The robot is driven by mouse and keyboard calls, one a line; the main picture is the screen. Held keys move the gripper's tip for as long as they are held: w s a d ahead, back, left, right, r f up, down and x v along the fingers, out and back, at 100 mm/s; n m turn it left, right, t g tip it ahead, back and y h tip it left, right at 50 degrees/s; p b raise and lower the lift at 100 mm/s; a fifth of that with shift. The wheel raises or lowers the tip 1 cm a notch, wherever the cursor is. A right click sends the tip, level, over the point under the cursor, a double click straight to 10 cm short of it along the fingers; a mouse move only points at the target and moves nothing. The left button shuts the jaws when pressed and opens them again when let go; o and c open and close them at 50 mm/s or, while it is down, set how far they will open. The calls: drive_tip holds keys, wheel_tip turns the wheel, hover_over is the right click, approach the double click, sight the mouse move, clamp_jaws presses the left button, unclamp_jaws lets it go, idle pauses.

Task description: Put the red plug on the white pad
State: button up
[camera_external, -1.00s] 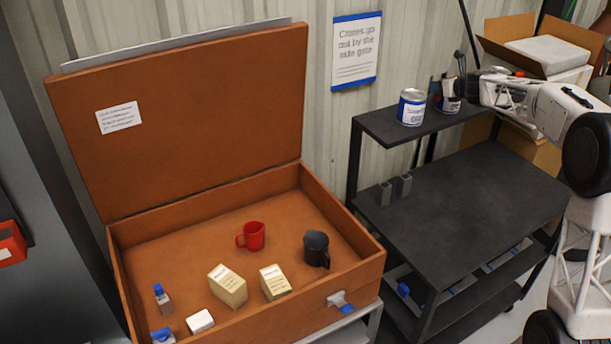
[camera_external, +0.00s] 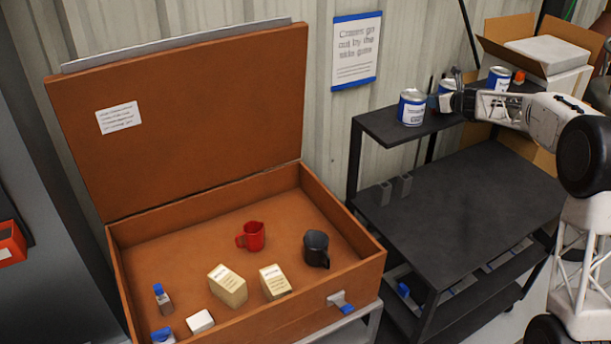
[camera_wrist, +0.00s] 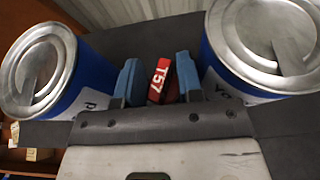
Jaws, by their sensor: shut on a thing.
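The red plug (camera_wrist: 159,81), marked "T57", sits between the blue fingertips of my gripper (camera_wrist: 157,82) in the wrist view. My gripper is shut on it. In the external view, my gripper (camera_external: 455,88) is at the upper shelf among the cans; the plug cannot be made out there. A small white block (camera_external: 200,321) lies at the near left inside the open brown case; I cannot tell whether it is the white pad.
Blue-and-white cans flank my gripper (camera_wrist: 45,70) (camera_wrist: 262,45), close on both sides. The upper shelf (camera_external: 380,124) holds them. The brown case (camera_external: 283,320) holds a red mug (camera_external: 252,236), a dark mug (camera_external: 316,249) and cream boxes (camera_external: 228,286). The lower dark shelf (camera_external: 470,200) is mostly clear.

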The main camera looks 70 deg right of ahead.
drive_tip(key=shift+f, duration=0.1)
drive_tip(key=o, duration=0.7)
drive_tip(key=shift+c, duration=0.2)
drive_tip(key=shift+s+a+r, duration=0.35)
drive_tip(key=shift+s+a, duration=0.1)
drive_tip(key=v, duration=0.4)
drive_tip(key=shift+w+d+r, duration=0.1)
drive_tip(key=shift+r, duration=0.2)
wheel_tip(320, 180, up, 6)
drive_tip(key=shift+o, duration=0.3)
drive_tip(key=shift+r, duration=0.1)
